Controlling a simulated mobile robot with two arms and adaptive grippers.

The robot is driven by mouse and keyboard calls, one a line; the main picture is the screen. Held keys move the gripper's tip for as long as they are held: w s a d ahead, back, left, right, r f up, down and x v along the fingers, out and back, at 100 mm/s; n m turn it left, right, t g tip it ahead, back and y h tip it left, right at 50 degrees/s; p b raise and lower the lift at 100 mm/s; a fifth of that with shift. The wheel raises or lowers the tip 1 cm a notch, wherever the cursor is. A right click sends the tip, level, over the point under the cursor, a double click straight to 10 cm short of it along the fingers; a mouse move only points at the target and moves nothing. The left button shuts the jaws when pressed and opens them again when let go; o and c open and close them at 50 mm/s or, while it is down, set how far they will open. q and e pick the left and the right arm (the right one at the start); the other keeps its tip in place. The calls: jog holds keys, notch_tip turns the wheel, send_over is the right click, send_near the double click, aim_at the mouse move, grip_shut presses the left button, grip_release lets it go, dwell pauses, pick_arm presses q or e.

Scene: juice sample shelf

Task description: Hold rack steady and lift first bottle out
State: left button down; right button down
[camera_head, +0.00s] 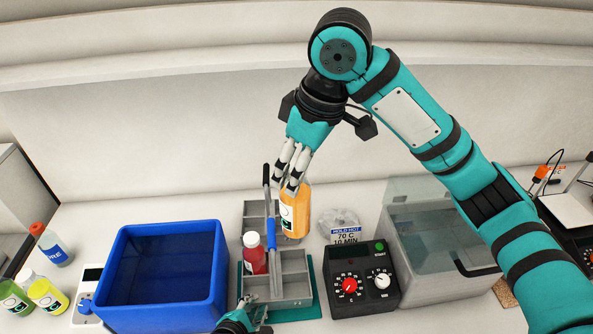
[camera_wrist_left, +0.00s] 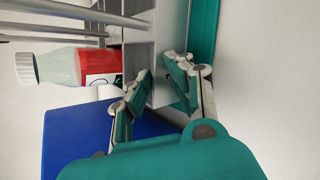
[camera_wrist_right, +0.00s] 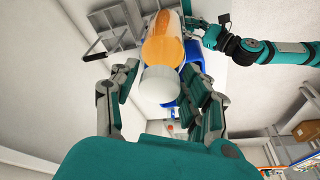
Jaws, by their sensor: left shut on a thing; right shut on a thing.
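The grey rack (camera_head: 292,288) with a bar handle stands on a green mat in the head view. My left gripper (camera_head: 258,305) is at its front edge; in the left wrist view its fingers (camera_wrist_left: 160,78) are shut on the rack's wall (camera_wrist_left: 168,32). My right gripper (camera_head: 290,178) is shut around the upper part of an orange bottle (camera_head: 302,212), upright over the rack's far right side. Most of its body shows above the rack walls. Its white cap (camera_wrist_right: 160,84) lies between the fingers (camera_wrist_right: 160,72) in the right wrist view. A red bottle (camera_head: 254,257) stands in a near-left compartment.
A blue bin (camera_head: 218,300) stands close left of the rack. A black control box (camera_head: 365,300) and a clear-walled bath (camera_head: 410,245) are to the right. Several bottles stand at the far left.

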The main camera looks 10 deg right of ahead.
pick_arm(q)
jog(key=shift+s+f, duration=0.15)
jog(key=shift+f, duration=0.15)
pick_arm(e)
jog(key=shift+r, duration=0.15)
jog(key=shift+r, duration=1.4)
pick_arm(q)
jog(key=c, duration=1.5)
grip_release()
jog(key=o, duration=0.4)
jog(key=shift+w+r, duration=0.15)
jog(key=shift+w, duration=0.05)
pick_arm(e)
jog(key=shift+w+f, duration=0.1)
jog(key=shift+w, duration=0.1)
